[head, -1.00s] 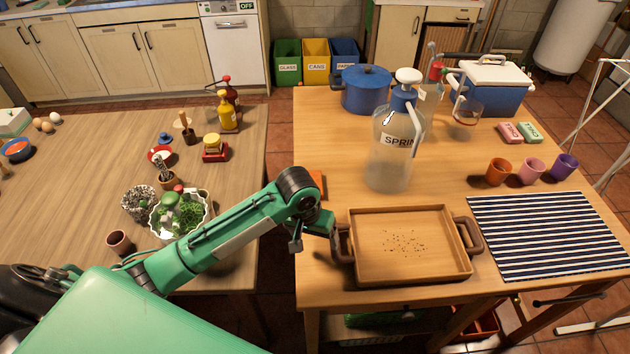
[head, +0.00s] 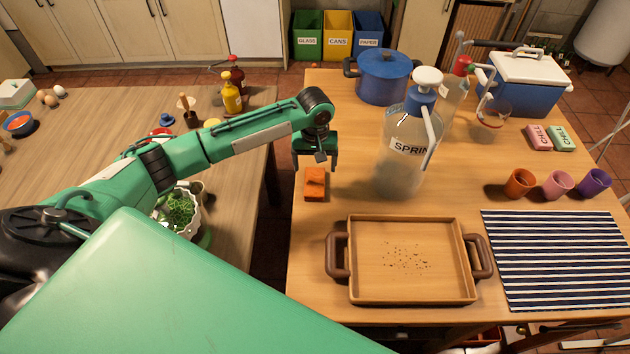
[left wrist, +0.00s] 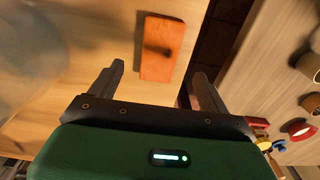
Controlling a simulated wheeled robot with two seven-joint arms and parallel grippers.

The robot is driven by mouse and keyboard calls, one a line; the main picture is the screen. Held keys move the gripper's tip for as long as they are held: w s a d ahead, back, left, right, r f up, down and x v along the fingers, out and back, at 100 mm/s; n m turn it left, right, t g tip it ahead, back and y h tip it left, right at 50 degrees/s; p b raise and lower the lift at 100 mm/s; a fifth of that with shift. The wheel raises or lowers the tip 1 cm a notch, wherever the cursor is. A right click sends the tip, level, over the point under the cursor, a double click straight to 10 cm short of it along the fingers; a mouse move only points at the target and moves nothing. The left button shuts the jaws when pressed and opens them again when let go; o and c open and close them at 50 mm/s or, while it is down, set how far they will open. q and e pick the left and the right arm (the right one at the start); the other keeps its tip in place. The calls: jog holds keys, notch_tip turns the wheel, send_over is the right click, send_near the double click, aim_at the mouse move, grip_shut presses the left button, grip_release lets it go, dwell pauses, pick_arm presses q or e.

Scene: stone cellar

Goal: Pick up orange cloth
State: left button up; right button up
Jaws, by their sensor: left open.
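The orange cloth (head: 315,183) lies folded on the right-hand wooden table, close to its left edge and beside the large spray bottle. It also shows in the left wrist view (left wrist: 161,47), ahead of the fingertips and between their lines. My left gripper (head: 316,164) is above the table just beyond the cloth in the head view, pointing down. In the left wrist view its two fingers (left wrist: 160,75) are spread with nothing between them. My right gripper is not in view.
The spray bottle (head: 405,150) stands right of the cloth. A wooden tray (head: 355,290) with crumbs lies in front, with a striped mat (head: 560,260) beside it. A blue pot (head: 383,80) stands behind. A gap separates this table from the left table (head: 100,120).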

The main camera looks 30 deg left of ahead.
aim_at(315, 180)
pick_arm(q)
jog(key=shift+w+f, duration=0.2)
jog(key=shift+f, duration=0.5)
jog(key=shift+w+f, duration=0.1)
jog(key=shift+f, duration=0.25)
jog(key=shift+f+p, duration=0.4)
jog(key=shift+f, duration=0.15)
notch_tip(315, 180, down, 4)
jog(key=shift+a+r+p, duration=0.15)
jog(key=shift+p, duration=0.25)
jog(key=shift+f, duration=0.2)
jog(key=shift+c, duration=0.7)
jog(key=c, duration=0.7)
jog(key=shift+c, duration=1.1)
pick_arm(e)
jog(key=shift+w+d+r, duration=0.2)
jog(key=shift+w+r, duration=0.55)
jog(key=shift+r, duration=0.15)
